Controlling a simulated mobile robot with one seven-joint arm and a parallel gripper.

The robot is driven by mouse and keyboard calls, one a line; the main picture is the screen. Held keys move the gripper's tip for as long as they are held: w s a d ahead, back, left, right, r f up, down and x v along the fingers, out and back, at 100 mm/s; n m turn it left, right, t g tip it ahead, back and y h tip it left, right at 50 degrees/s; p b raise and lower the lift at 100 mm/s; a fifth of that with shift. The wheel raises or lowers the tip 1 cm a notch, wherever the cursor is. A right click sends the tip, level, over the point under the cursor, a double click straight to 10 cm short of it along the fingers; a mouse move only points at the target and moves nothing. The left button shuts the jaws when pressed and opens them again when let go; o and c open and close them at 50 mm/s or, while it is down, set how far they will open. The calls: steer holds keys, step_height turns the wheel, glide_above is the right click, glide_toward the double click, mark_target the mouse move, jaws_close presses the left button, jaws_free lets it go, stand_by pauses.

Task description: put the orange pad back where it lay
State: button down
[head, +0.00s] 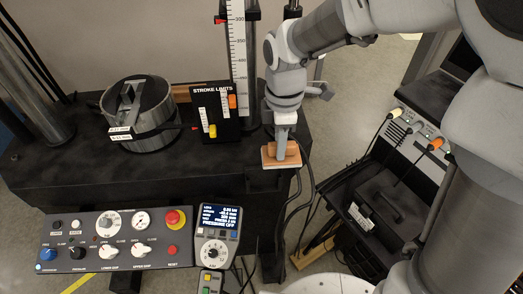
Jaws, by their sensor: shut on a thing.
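My gripper (281,143) points straight down at the right end of the black machine table (80,180). It is shut on the orange pad (293,153), a flat orange-brown block. A pale layer or plate shows along the pad's lower edge. The pad is close to the table's front right edge; I cannot tell whether it touches the surface below. The fingertips hide the middle of the pad.
A black stroke limits panel (207,98) with yellow and orange sliders stands just left of my gripper. A metal cylinder (148,130) sits farther left. A control panel (125,228) and a handset (216,232) are in front. Cables hang right of the pad.

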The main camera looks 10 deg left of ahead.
steer(key=shift+w+a+f, duration=0.1)
steer(key=shift+w+a, duration=0.05)
steer(key=shift+a, duration=0.1)
steer(key=w+a+f, duration=0.2)
steer(key=w, duration=0.1)
steer(key=w+a+f, duration=0.2)
steer(key=w, duration=0.1)
steer(key=w+a+f+p, duration=0.1)
steer(key=w+f, duration=0.1)
steer(key=w, duration=0.1)
steer(key=shift+w+a+f, duration=0.25)
steer(key=shift+a+f, duration=0.15)
steer(key=shift+f+p, duration=0.3)
steer(key=shift+f, duration=1.65)
steer(key=shift+f, duration=0.15)
steer(key=c, duration=0.7)
jaws_free()
